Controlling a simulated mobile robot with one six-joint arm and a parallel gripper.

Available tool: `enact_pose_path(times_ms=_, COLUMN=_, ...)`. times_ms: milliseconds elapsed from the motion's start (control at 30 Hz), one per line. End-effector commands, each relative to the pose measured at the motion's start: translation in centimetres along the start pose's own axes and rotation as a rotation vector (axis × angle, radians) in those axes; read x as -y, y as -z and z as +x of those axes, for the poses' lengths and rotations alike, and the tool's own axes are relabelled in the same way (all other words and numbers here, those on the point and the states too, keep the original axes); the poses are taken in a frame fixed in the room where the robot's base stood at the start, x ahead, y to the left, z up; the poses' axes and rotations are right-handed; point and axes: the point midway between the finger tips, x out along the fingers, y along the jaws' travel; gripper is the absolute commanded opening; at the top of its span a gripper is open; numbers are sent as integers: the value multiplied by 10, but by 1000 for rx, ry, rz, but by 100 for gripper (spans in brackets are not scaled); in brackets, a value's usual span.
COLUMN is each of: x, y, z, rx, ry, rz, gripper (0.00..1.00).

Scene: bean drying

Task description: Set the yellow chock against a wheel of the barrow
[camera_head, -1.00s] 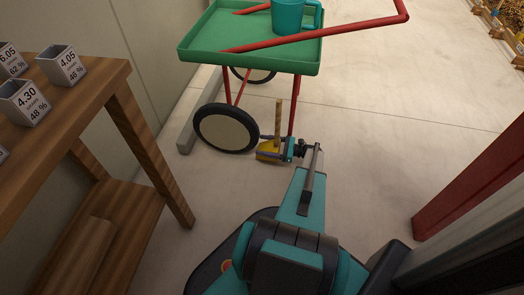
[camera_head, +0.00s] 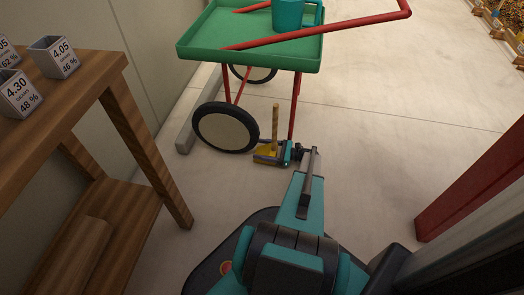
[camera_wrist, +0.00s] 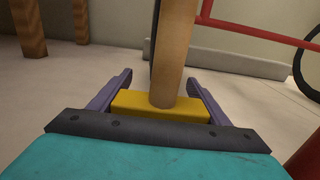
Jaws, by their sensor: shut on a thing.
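The yellow chock (camera_head: 264,154) with its upright wooden handle (camera_head: 275,128) is low at the floor, just right of the near black-tyred wheel (camera_head: 226,128) of the barrow. My gripper (camera_head: 268,152) is shut on the chock, one finger on each side. In the wrist view the chock (camera_wrist: 160,105) lies between the two fingers, its handle (camera_wrist: 174,50) rising behind it. A dark tyre edge shows partly hidden behind the handle. I cannot tell whether the chock touches the tyre or rests fully on the floor. The barrow has a green tray (camera_head: 250,57) and red frame.
A teal mug (camera_head: 287,15) stands in the tray. A wooden bench (camera_head: 110,75) with labelled cups is at left. A concrete kerb (camera_head: 185,135) lies behind the near wheel. A red post (camera_head: 470,185) stands at right. The floor right of the barrow is clear.

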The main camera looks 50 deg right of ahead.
Motion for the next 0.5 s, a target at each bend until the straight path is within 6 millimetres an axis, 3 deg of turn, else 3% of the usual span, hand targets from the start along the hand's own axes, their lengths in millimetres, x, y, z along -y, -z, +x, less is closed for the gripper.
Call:
enact_pose_path(times_ms=367, x=0, y=0, z=0, rx=4, ry=0, rz=-1, gripper=12)
enact_pose_path(times_ms=400, x=0, y=2, z=0, rx=0, ry=0, rz=0, gripper=74)
enact_pose_path(times_ms=500, x=0, y=2, z=0, rx=0, ry=0, rz=0, gripper=89)
